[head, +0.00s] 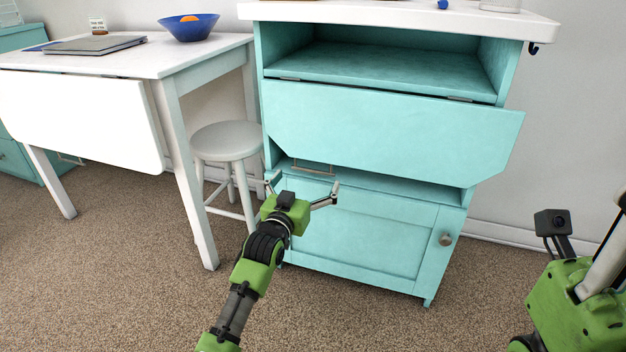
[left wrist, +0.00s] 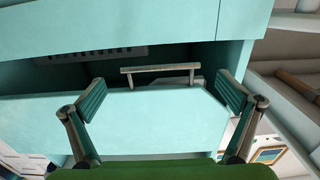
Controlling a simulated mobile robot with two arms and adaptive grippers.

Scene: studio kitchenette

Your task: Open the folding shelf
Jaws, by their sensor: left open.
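The folding shelf is a teal panel (head: 390,125) with cut corners, hinged along its top edge on the front of the teal cabinet. It slopes down and out over a dark gap. A slim metal handle (head: 313,167) shows just below its lower edge; in the left wrist view the handle (left wrist: 160,70) stands by the panel's edge (left wrist: 150,120). My left gripper (head: 305,184) is open and empty just below and in front of the handle. In the left wrist view the handle lies between and beyond the spread fingers, apart from them. My right gripper is partly in view at the right edge, its fingers unclear.
A cabinet door (head: 360,232) with a round knob is below the gap. A grey stool (head: 228,142) and a white drop-leaf table (head: 190,62) with a blue bowl (head: 190,27) stand to the left. Carpet (head: 360,318) in front of the cabinet is free.

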